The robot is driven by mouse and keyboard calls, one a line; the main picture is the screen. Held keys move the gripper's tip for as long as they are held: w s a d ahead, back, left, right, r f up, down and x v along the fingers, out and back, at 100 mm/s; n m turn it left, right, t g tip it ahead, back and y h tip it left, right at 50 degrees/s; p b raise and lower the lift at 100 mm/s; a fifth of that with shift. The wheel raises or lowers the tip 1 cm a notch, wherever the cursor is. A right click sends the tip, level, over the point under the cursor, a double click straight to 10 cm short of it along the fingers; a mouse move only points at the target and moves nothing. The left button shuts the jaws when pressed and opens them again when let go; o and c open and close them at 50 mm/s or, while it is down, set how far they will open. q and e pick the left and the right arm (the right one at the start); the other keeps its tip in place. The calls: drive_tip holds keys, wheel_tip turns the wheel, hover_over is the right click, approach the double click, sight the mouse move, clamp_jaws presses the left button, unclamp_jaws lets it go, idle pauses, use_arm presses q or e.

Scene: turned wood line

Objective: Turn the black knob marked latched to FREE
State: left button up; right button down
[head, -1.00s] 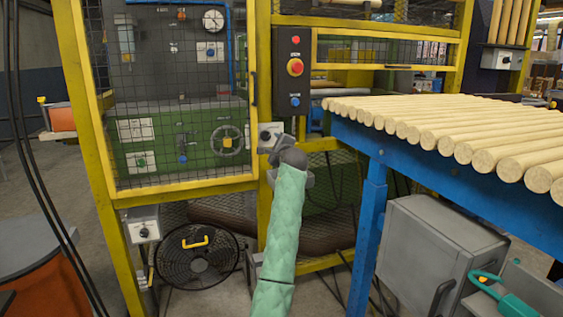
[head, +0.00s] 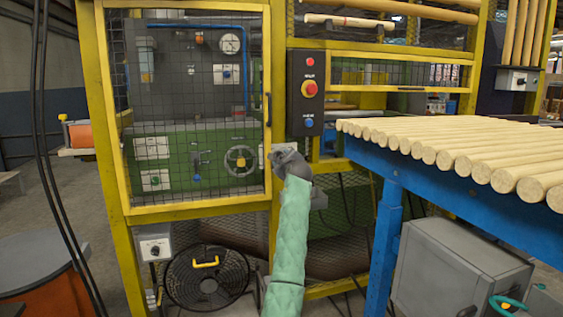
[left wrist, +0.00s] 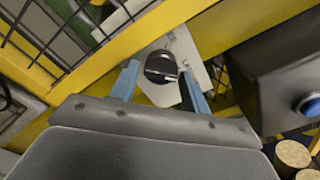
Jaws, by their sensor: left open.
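The black knob (left wrist: 160,67) sits on a pale grey plate (left wrist: 183,45) fixed to the yellow post. Its lettering is too small to read. My left gripper (left wrist: 160,72) is open, with its two blue fingers on either side of the knob in the left wrist view. I cannot tell whether the fingers touch it. In the head view, my left gripper (head: 281,152) is up at the post and hides the knob and most of its plate. My right gripper is not in view.
A black button box (head: 309,92) with a red stop button is right of the post. A mesh door (head: 197,204) in a yellow frame is on the left. A blue table (head: 420,190) of wood rods stands at right. Another knob box (head: 154,247) sits lower left.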

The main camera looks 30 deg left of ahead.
use_arm(q)
drive_tip(key=shift+w+a, duration=0.15)
drive_tip(key=shift+a, duration=0.05)
drive_tip(key=c, duration=0.7)
